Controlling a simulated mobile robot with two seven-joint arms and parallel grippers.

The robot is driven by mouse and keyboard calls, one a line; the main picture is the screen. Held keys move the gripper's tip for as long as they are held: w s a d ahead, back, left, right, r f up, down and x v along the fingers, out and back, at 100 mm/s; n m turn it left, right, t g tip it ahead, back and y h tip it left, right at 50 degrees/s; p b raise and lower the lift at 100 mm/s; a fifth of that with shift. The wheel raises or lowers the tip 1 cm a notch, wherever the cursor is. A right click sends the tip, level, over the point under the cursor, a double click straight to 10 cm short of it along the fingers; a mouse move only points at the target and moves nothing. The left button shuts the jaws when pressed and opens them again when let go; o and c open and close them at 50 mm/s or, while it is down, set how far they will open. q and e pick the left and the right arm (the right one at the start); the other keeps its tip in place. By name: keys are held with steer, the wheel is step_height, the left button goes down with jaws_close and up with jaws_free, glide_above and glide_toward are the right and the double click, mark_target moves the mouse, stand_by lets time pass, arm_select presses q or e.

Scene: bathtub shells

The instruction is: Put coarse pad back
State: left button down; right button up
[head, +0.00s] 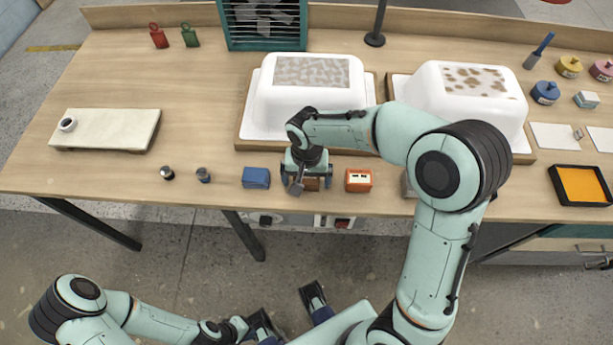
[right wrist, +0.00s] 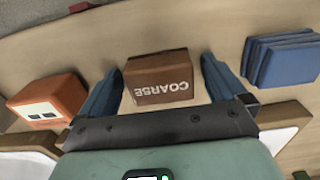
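The coarse pad (right wrist: 158,80) is a brown block marked COARSE, lying on the table near its front edge. In the head view only a little of the pad (head: 312,184) shows under my right gripper (head: 306,182). In the right wrist view my right gripper (right wrist: 160,85) is open, one blue finger on each side of the pad. A gap shows between the pad and each fingertip, so it is not clamped. My left gripper (head: 288,312) is open and empty, low in front of the table over the floor.
Blue pads (head: 256,178) lie left of the coarse pad, an orange block (head: 358,180) to its right. Behind stand two white tub shells, the left one (head: 262,100) and the right one (head: 425,85), on wooden-edged trays. A pale slab (head: 110,128) lies far left.

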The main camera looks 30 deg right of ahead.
steer(key=shift+r, duration=0.1)
steer(key=shift+r, duration=0.25)
step_height(320, 180, up, 12)
steer(key=p, duration=0.2)
steer(key=shift+f, duration=0.15)
stand_by(0.4)
